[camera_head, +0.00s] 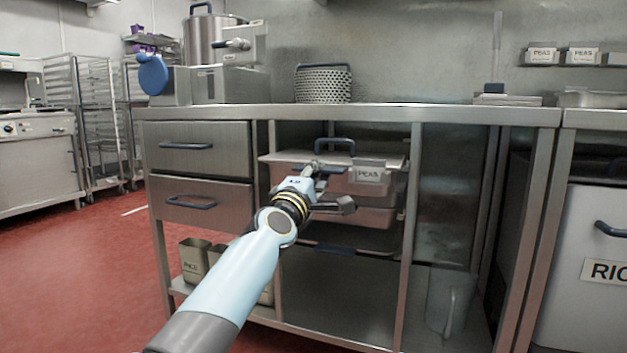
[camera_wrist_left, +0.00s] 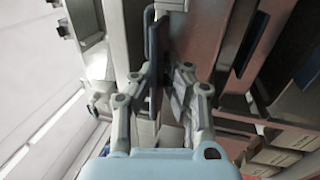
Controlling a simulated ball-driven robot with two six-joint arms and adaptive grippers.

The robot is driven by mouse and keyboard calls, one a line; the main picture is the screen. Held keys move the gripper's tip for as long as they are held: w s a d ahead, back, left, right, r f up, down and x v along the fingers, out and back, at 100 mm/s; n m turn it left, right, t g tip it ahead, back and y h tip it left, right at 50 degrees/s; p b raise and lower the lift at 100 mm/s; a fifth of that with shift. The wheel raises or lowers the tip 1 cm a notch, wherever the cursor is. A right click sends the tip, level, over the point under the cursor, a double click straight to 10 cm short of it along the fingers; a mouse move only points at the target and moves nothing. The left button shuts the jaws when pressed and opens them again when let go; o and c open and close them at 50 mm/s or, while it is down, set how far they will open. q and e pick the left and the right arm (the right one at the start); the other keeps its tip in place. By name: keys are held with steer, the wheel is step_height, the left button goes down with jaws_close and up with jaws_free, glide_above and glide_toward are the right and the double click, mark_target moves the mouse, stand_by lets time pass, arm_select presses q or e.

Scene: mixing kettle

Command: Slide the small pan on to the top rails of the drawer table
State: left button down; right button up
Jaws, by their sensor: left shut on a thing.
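The small pan (camera_head: 369,175) is a steel pan with a PEAS label on its front. Its flat lid (camera_head: 290,157) carries a blue handle (camera_head: 335,142). The pan is at the top of the middle bay of the drawer table (camera_head: 430,117), and the lid's left end overlaps the bay's left post. My left gripper (camera_head: 316,171) is at the pan's front. In the left wrist view its fingers (camera_wrist_left: 160,85) are shut on a dark blue handle bar (camera_wrist_left: 154,50). The top rails are hidden behind the pan. My right gripper is not in view.
Below are another pan (camera_head: 376,215) and a lower tray. Two drawers (camera_head: 199,145) are at the left. A perforated basket (camera_head: 323,84) and a kettle (camera_head: 203,38) are on top. A clear jug (camera_head: 447,300) is on the lower right shelf. Red floor is open at left.

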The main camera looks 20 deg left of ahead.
mark_target(335, 156)
arm_select(q)
steer(key=shift+w+r, duration=0.3)
steer(key=shift+w, duration=0.2)
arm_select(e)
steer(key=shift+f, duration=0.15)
arm_select(q)
steer(key=shift+w, duration=0.1)
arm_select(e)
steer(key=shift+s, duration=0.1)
arm_select(q)
steer(key=shift+w+f+b, duration=0.1)
steer(key=shift+w+b, duration=1.3)
steer(key=shift+w, duration=1.35)
steer(key=shift+w+d+b, duration=0.15)
steer(key=shift+w+b, duration=1.35)
steer(key=shift+w, duration=1.35)
steer(key=shift+r, duration=0.2)
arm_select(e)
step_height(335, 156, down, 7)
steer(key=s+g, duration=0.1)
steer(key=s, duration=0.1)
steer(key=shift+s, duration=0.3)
arm_select(q)
steer(key=shift+w+f+b, duration=0.3)
steer(key=shift+b, duration=0.25)
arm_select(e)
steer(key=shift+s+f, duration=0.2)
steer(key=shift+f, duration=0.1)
